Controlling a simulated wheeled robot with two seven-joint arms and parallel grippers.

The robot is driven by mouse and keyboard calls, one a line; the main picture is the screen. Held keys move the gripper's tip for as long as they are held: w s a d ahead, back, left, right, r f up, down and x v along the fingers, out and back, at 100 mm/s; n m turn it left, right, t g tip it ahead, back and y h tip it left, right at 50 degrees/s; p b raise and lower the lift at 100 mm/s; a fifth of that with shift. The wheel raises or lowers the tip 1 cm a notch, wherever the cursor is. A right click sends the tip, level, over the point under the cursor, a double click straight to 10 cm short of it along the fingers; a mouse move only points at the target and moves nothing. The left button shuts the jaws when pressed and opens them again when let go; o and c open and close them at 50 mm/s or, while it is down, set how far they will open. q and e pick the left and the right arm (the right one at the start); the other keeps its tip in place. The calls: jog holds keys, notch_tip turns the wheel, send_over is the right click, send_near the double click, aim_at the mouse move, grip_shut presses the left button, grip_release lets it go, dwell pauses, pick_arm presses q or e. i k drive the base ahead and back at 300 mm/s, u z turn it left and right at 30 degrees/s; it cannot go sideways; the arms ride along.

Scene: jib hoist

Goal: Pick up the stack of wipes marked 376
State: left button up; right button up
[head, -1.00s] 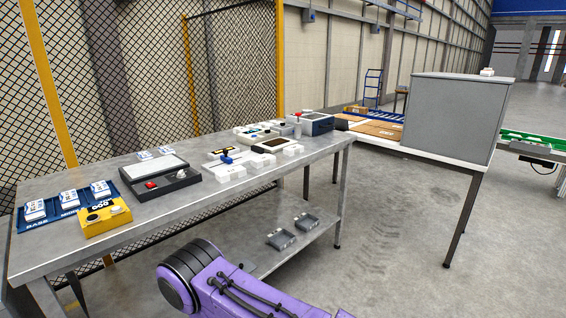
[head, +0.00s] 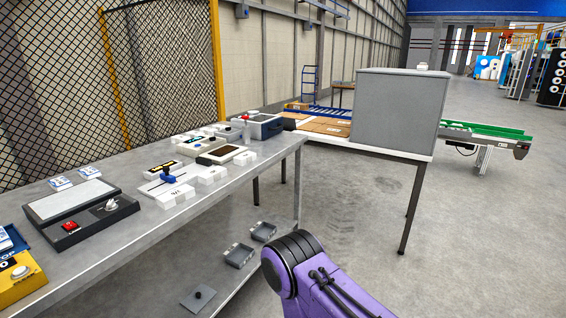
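I cannot tell which stack is marked 376. Neither of my grippers is in view; only a purple link of my arm shows at the bottom, right of the bench.
A scale-like device (head: 80,211) with a red button and a yellow box (head: 20,280) sit on the near bench. A grey cabinet (head: 397,110) stands on another table. Floor between is clear.

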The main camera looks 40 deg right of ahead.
aim_at(172, 198)
jog(key=z, duration=0.5)
jog(key=i, duration=0.85)
jog(key=z, duration=0.25)
